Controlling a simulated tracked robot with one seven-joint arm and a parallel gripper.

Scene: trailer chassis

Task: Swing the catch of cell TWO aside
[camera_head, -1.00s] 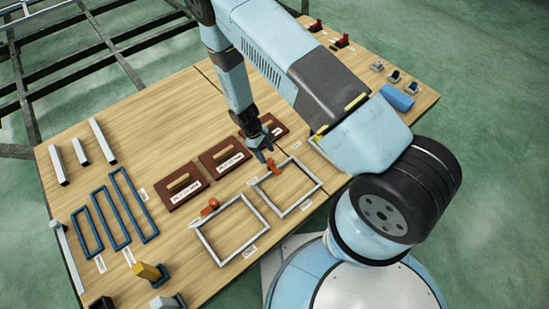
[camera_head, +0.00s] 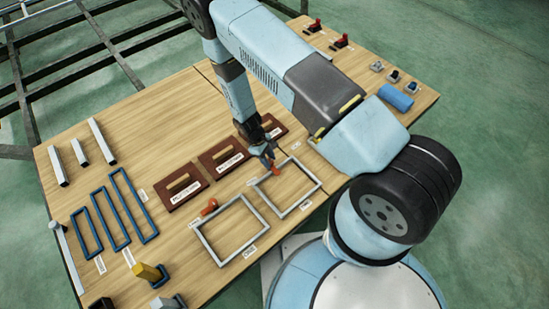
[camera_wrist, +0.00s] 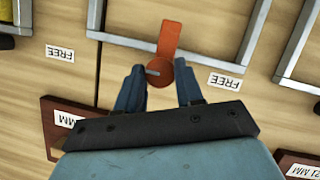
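An orange catch (camera_wrist: 169,37) has its round end between my gripper's fingertips and its arm lying across the near bar of a grey cell frame (camera_wrist: 131,42). This is the right one of two grey frames in the head view (camera_head: 308,197); I cannot read a cell number on it. My gripper (camera_wrist: 159,70) is open, with one blue finger on each side of the round end. Whether the fingers touch it is unclear. In the head view my gripper (camera_head: 268,162) hides part of this catch (camera_head: 274,170). The left grey frame (camera_head: 210,246) has its own orange catch (camera_head: 210,208).
Brown boards with handles (camera_head: 184,186) lie in a row behind the frames. FREE labels (camera_wrist: 225,81) are beside the catch. Blue frames (camera_head: 110,225) and grey bars (camera_head: 103,142) lie at left; a blue cylinder (camera_head: 396,97) is at right.

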